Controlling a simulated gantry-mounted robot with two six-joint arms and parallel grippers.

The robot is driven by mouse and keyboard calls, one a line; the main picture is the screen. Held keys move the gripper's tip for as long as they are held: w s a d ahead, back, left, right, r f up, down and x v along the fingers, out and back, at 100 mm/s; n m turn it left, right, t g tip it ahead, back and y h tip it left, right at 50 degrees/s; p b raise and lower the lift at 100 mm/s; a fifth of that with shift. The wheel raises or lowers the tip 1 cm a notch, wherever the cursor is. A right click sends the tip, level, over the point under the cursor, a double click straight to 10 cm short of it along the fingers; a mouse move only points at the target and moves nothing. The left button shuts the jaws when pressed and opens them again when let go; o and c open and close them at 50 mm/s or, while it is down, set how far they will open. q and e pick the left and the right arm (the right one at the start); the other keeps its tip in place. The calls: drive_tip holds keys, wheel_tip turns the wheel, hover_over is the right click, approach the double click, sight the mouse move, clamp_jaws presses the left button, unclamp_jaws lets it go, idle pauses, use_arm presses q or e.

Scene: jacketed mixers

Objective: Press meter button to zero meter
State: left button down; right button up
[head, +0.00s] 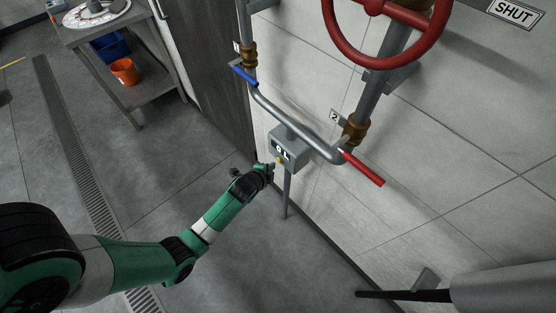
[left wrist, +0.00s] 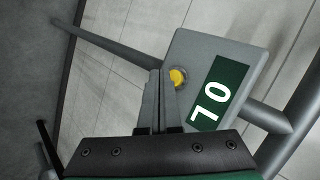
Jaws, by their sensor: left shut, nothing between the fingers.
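The meter (head: 290,148) is a grey box on the pipe, with a dark green display. In the left wrist view the meter (left wrist: 196,50) is large and tilted, and its display (left wrist: 215,94) reads "0 L". The yellow round button (left wrist: 178,79) sits on the meter's face beside the display. My left gripper (head: 270,168) is in front of the meter, close to the button. In the left wrist view its fingers (left wrist: 161,74) are together and empty, with the tips right beside the button's edge. I cannot tell whether they touch it. My right gripper is not in view.
A blue-handled valve (head: 244,75) and a red-handled valve (head: 363,168) flank the meter pipe. A red handwheel (head: 437,45) is above. A grey cylinder (head: 510,290) is at the lower right. A table (head: 137,82) stands at the upper left. The floor between is clear.

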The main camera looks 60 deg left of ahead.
use_arm(q)
drive_tip(key=s+p, duration=0.1)
drive_tip(key=s, duration=0.1)
drive_tip(key=s+d+p, duration=0.1)
drive_tip(key=s+p, duration=0.1)
drive_tip(key=s, duration=0.1)
drive_tip(key=shift+d, duration=0.15)
idle(0.9)
